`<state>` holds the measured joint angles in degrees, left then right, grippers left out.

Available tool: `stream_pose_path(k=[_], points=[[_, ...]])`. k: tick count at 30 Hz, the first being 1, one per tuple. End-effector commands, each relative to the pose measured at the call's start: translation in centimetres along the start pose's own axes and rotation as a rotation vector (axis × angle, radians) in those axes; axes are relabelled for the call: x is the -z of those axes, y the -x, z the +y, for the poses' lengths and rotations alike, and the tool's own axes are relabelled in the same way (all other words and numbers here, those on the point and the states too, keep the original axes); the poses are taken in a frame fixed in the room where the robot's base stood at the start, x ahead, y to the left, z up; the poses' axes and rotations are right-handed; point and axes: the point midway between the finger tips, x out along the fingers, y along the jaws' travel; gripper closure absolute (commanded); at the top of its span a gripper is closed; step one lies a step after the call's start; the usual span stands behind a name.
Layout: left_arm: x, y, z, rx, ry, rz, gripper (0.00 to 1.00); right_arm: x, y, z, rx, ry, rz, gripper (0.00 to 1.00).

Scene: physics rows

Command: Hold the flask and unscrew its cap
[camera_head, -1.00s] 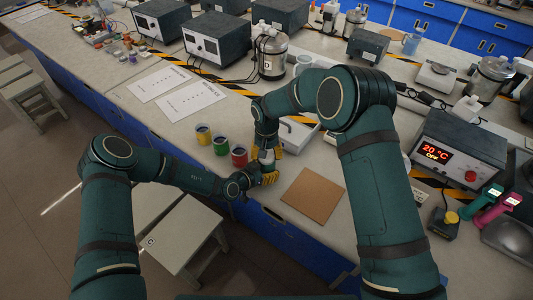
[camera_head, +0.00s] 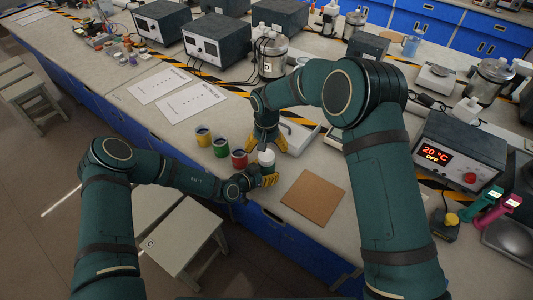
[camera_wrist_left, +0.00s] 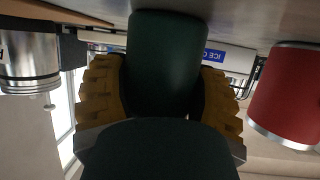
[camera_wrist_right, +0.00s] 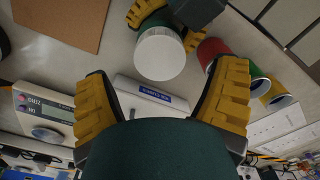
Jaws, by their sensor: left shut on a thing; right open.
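The flask (camera_wrist_left: 165,55) is dark green and stands between the yellow fingers of my left gripper (camera_head: 266,178), which is shut on it near the table's front edge. Its white cap (camera_head: 266,157) sits on top and shows as a round white disc in the right wrist view (camera_wrist_right: 160,54). The flask's lower part is mostly hidden by the left fingers in the head view. My right gripper (camera_head: 266,143) is open and empty, just above and behind the cap, its fingers spread wide. The cap lies ahead of the right fingers, apart from them.
A brown board (camera_head: 313,198) lies right of the flask. Red (camera_head: 239,159), green (camera_head: 221,147) and yellow (camera_head: 203,136) cups stand in a row to the left. A white device (camera_wrist_right: 150,93) is behind. A heater display (camera_head: 437,155) stands at right.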

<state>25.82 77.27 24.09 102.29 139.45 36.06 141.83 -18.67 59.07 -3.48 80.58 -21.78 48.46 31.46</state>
Motion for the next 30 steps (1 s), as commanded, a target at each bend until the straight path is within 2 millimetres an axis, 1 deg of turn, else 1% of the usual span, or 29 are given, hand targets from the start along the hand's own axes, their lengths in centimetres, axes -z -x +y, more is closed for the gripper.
stream_pose_path(k=[1,5,12,16,20,30], points=[[0.1,0.0,0.0,0.000,-0.001,0.002,1.00,0.0,0.5,0.0,0.000,0.000,0.000,0.14],[0.1,0.0,0.0,0.000,-0.001,0.002,1.00,-0.1,1.0,0.0,-0.002,-0.019,-0.002,0.14],[0.1,0.0,0.0,0.000,0.000,0.002,1.00,-0.1,3.4,0.0,-0.006,-0.187,-0.001,0.14],[0.1,0.0,0.0,0.000,0.000,0.002,1.00,-0.1,3.9,0.0,-0.003,-0.245,-0.002,0.14],[0.1,0.0,0.0,0.000,-0.001,0.002,1.00,-0.1,2.7,0.1,-0.003,-0.255,-0.004,0.14],[0.1,0.0,0.0,0.000,-0.001,0.002,1.00,-0.1,-2.2,0.0,-0.002,-0.253,-0.003,0.14]])
